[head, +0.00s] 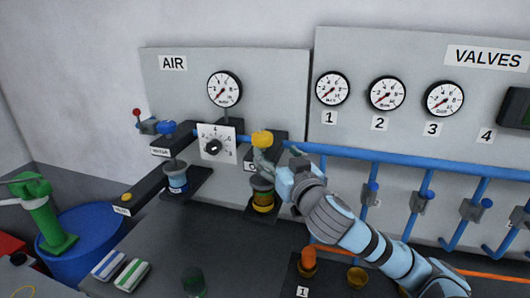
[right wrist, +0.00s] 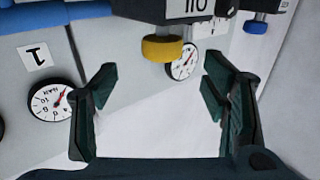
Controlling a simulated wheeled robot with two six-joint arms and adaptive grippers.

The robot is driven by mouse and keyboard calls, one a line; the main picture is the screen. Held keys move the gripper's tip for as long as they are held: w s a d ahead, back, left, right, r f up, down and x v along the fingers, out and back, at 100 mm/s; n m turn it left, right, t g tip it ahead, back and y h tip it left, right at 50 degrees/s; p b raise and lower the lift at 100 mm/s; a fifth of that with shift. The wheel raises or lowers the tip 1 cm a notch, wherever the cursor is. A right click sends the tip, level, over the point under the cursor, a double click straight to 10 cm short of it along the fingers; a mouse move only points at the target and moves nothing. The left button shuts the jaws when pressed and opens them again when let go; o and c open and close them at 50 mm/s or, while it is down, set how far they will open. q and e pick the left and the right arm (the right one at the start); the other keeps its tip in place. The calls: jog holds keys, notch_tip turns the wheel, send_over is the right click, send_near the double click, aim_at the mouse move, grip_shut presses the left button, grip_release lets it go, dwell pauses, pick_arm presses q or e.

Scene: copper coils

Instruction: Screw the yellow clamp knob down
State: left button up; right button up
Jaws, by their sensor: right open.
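My right gripper (head: 266,162) comes in from the lower right and is just below the knob, partly covering the clamp arm. In the right wrist view, which is upside down, the knob (right wrist: 162,48) shows between the two open fingers (right wrist: 160,75), near the level of their tips. There is a gap on both sides, and neither finger touches it. My left gripper is not in view.
A round gauge (head: 224,89) and a dial plate (head: 216,144) stand beside the knob. A second unit with a blue knob (head: 167,127) is to the left. A blue pipe (head: 350,153) runs right of the gripper.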

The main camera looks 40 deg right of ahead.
aim_at(262, 134)
jog(key=x, duration=0.3)
jog(key=p+x, duration=0.1)
jog(key=x, duration=0.6)
jog(key=shift+w+a+r+p, duration=0.1)
jog(key=shift+a+r+p, duration=0.1)
jog(key=shift+r+p, duration=0.1)
jog(key=shift+s+r, duration=0.1)
jog(key=shift+s, duration=0.15)
jog(key=shift+w, duration=0.2)
jog(key=c, duration=1.2)
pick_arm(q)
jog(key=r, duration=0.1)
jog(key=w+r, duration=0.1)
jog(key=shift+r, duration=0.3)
